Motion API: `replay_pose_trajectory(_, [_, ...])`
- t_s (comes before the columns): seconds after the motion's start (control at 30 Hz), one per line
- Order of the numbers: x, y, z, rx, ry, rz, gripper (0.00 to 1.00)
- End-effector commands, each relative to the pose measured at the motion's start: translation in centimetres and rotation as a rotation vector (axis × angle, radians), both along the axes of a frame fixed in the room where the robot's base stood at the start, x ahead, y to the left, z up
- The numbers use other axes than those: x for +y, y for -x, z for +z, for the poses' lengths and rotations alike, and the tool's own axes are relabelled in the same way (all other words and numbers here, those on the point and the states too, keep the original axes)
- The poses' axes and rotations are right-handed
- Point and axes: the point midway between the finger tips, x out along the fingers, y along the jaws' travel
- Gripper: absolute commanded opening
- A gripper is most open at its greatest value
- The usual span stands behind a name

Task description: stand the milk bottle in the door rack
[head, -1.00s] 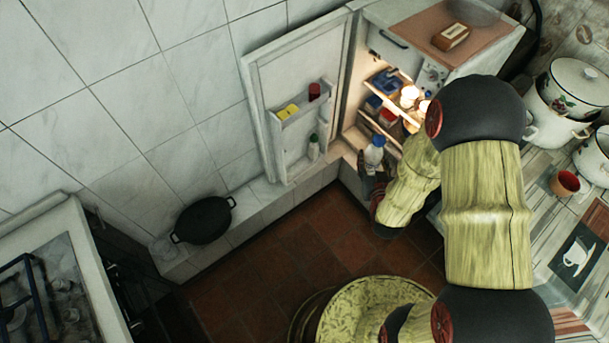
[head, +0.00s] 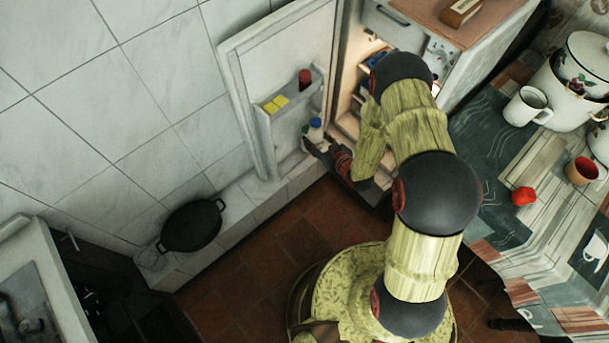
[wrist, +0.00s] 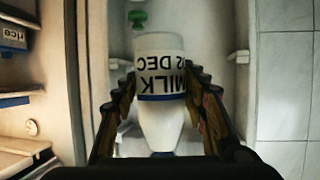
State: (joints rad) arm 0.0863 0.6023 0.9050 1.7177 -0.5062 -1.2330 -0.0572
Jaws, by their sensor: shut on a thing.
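The milk bottle (head: 315,131) is white with a blue cap. My gripper (head: 318,150) is shut on it, with a finger on either side, and holds it at the open fridge door's lower rack (head: 291,164). In the wrist view the bottle (wrist: 162,112) shows its MILK label upside down, with the cap towards the bottom of the picture. A green-capped thing (wrist: 137,17) shows just beyond it at the door. I cannot tell whether the bottle's base touches the rack, as bottle and fingers hide that part.
The door's upper rack (head: 290,107) holds yellow items (head: 276,104) and a dark red jar (head: 304,78). Fridge shelves with a blue rice box (wrist: 12,38) lie to the left in the wrist view. A black pot (head: 191,225) stands on the low ledge by the wall.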

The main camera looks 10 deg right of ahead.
Motion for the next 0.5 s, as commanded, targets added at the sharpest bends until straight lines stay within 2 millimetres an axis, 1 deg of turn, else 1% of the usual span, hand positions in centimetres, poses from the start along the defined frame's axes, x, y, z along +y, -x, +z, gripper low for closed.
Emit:
replay_pose_trajectory(0.03, [0.4, -0.1, -2.6, 0.001, -0.002, 0.032, 0.00])
replay_pose_trajectory(0.13, [1.3, -0.1, -6.4, 0.001, -0.003, 0.105, 0.00])
replay_pose_trajectory(0.3, [2.8, 0.8, -12.7, 0.000, -0.010, 0.225, 0.00])
replay_pose_trajectory(0.4, [3.5, 1.5, -15.7, -0.003, -0.014, 0.284, 0.00])
replay_pose_trajectory(0.5, [4.1, 2.1, -17.9, -0.006, -0.017, 0.330, 0.00])
